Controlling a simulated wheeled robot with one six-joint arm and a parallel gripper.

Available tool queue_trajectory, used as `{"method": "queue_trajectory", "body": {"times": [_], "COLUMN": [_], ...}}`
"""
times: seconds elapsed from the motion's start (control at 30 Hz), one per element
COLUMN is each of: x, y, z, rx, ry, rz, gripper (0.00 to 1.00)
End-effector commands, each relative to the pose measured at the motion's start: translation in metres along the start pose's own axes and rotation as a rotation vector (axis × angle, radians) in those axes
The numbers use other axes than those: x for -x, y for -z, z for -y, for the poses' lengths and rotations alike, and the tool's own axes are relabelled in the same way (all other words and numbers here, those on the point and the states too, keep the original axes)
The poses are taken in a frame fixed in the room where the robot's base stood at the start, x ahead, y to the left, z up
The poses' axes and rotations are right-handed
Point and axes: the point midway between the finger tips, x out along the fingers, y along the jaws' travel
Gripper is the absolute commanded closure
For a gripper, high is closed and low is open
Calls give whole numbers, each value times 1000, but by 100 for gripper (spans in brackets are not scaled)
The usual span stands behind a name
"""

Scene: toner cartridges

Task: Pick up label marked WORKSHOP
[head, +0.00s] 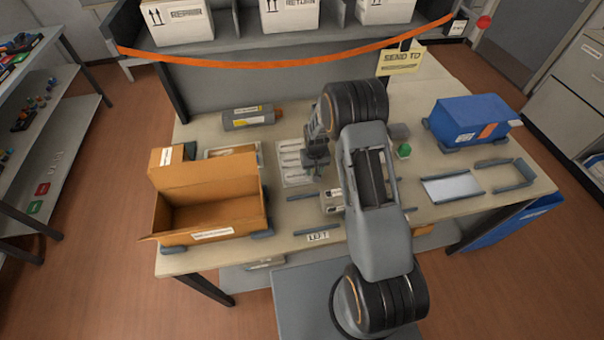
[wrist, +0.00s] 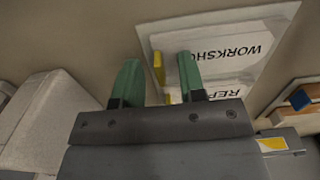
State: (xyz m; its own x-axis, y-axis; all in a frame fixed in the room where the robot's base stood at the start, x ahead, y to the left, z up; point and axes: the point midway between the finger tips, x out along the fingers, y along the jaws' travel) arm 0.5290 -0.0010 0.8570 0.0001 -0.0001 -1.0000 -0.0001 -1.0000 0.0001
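The label marked WORKSHOP (wrist: 225,50) is a white strip with black letters in the wrist view. It lies on a pale tray or sheet, with another label starting REP (wrist: 235,90) beside it, partly hidden by my gripper. In the head view, the label tray (head: 290,178) shows several pale strips too small to read. My gripper (wrist: 158,66) has two green fingers spread apart with nothing held between them. The right finger overlaps the left end of the WORKSHOP label in the picture. In the head view, my gripper (head: 315,170) is over the tray's right side; its fingertips are unclear.
An open cardboard box (head: 210,205) stands left of the tray, and a grey toner cartridge (head: 248,117) lies behind. A blue cartridge unit (head: 468,122) sits at the right. A small green object (head: 404,151) and a white plate (head: 452,188) lie right of my arm.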

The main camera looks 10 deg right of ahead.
Motion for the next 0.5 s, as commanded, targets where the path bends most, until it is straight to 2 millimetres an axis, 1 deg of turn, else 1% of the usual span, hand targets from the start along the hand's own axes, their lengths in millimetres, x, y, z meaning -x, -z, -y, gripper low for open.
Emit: {"method": "queue_trajectory", "body": {"times": [0.17, 0.5], "x": [0, 0], "y": [0, 0], "z": [0, 0], "rx": [0, 0], "ry": [0, 0], "rz": [0, 0], "gripper": [63, 94]}}
